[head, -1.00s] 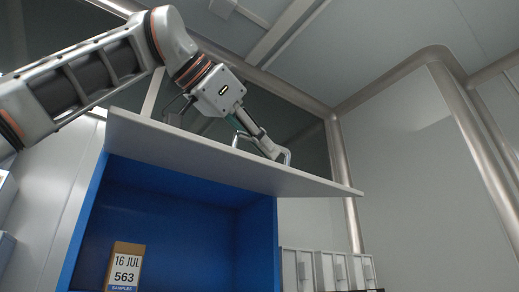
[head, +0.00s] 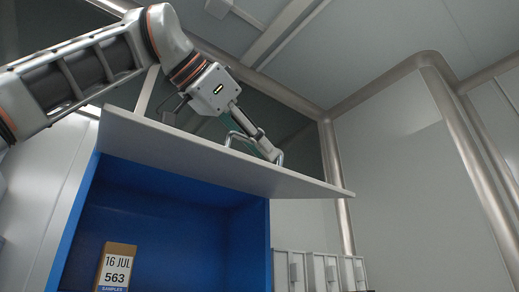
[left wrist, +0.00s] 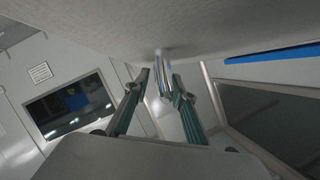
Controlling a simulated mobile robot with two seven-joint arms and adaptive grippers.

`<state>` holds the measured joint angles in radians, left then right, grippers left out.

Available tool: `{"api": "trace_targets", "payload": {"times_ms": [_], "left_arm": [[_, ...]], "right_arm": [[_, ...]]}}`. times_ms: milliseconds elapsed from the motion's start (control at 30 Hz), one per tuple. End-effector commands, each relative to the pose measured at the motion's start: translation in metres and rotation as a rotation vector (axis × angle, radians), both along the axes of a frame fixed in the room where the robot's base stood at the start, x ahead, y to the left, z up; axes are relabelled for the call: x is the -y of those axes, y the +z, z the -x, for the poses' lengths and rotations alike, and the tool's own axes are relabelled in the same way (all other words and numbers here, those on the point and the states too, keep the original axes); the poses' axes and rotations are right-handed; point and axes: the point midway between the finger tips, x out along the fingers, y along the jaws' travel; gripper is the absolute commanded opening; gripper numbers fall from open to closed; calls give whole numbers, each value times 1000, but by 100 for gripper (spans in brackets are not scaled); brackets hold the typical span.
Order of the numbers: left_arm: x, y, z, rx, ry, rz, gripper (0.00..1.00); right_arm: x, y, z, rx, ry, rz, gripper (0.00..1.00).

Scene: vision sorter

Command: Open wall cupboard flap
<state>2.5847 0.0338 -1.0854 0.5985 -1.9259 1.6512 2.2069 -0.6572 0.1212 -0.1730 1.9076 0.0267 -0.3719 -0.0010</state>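The wall cupboard (head: 268,235) has a blue inside and stands open below its raised pale flap (head: 215,160). The flap tilts outward above the opening, with a metal bar handle (head: 232,136) on its upper face. My left gripper (head: 272,153) is at this handle. In the left wrist view the handle (left wrist: 161,62) lies between the two fingers of my left gripper (left wrist: 160,82), under the flap's pale face (left wrist: 200,28). A gap shows beside the left finger; whether the fingers press on the handle is unclear. My right gripper is out of view.
A brown box marked "16 JUL 563" (head: 117,266) stands inside the cupboard. Several pale binders or small cabinets (head: 320,270) stand right of it. A metal post (head: 342,220) rises behind the flap's right end. Open space lies to the right.

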Motion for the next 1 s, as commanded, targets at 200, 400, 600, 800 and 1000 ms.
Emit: {"api": "trace_targets", "payload": {"times_ms": [200,400,600,800,1000], "left_arm": [[-16,9,16,3,1,1,25],[-42,22,46,5,1,2,25],[-64,32,71,3,-1,0,25],[-75,38,83,2,-2,-1,25],[-76,38,84,2,-1,-1,25]], "right_arm": [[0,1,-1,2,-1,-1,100],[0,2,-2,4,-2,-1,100],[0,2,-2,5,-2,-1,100],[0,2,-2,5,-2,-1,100],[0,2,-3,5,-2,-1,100]]}}
